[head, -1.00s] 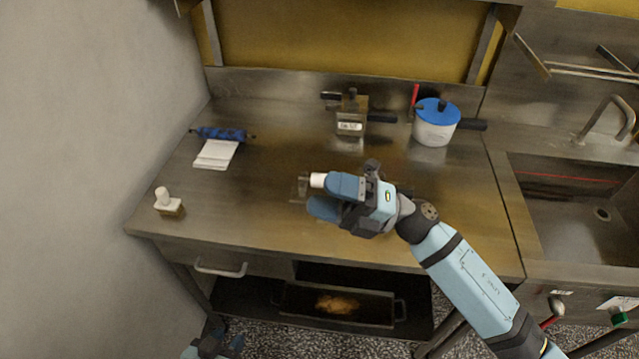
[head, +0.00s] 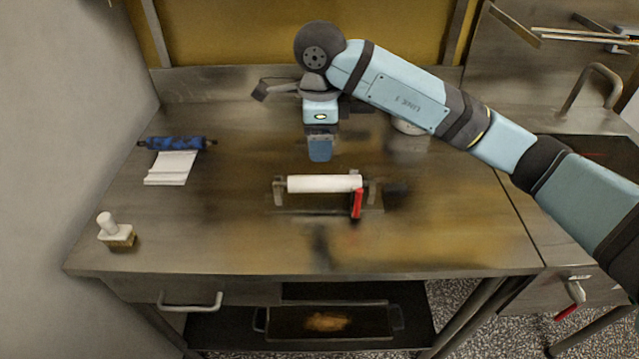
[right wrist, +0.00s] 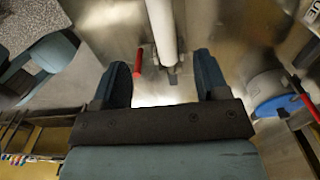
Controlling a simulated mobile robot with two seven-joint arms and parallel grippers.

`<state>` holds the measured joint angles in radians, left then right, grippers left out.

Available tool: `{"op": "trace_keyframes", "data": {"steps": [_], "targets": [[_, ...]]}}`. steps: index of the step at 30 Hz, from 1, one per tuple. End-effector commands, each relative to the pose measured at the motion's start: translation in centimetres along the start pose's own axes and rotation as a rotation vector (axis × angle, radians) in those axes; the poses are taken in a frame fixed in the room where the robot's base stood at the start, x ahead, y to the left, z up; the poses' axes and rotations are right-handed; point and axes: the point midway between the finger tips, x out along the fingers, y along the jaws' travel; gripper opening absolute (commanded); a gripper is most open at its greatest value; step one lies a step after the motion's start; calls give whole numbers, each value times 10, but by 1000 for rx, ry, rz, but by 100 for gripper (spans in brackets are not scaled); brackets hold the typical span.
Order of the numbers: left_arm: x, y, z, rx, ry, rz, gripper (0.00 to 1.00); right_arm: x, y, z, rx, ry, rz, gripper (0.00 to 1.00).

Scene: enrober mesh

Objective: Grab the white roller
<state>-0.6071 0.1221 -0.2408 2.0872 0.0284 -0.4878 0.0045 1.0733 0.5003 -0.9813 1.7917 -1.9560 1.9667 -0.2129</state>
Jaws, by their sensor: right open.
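The white roller (head: 324,184) lies level across a low metal stand (head: 278,194) in the middle of the steel table. A red handle (head: 357,203) stands by the roller's right end. My right gripper (head: 320,157) points down just behind the roller in the head view, apart from it. In the right wrist view, the white roller (right wrist: 161,28) runs lengthwise ahead of the gap between the two open blue fingers of the right gripper (right wrist: 161,62). Nothing is held between them. The red handle (right wrist: 138,62) shows near the left finger there. My left gripper is out of view.
A blue roller (head: 178,143) with white sheets (head: 171,168) lies at the left. A small white-topped block (head: 116,234) stands at the front left. My right arm mostly hides the pot, whose blue lid (right wrist: 280,104) shows in the wrist view. The front table strip is clear.

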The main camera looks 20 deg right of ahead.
Motion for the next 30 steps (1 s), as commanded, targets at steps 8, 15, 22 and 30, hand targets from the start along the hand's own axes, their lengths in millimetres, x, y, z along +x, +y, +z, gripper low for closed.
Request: {"op": "trace_keyframes", "data": {"steps": [8,15,22,30], "targets": [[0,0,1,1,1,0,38,53,1,0,-1,-2,5,68],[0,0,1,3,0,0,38,70,0,-2,-1,-2,5,68],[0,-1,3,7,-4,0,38,104,-2,-9,-1,-3,7,68],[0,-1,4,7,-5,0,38,115,-3,-9,-2,-4,3,68]]}}
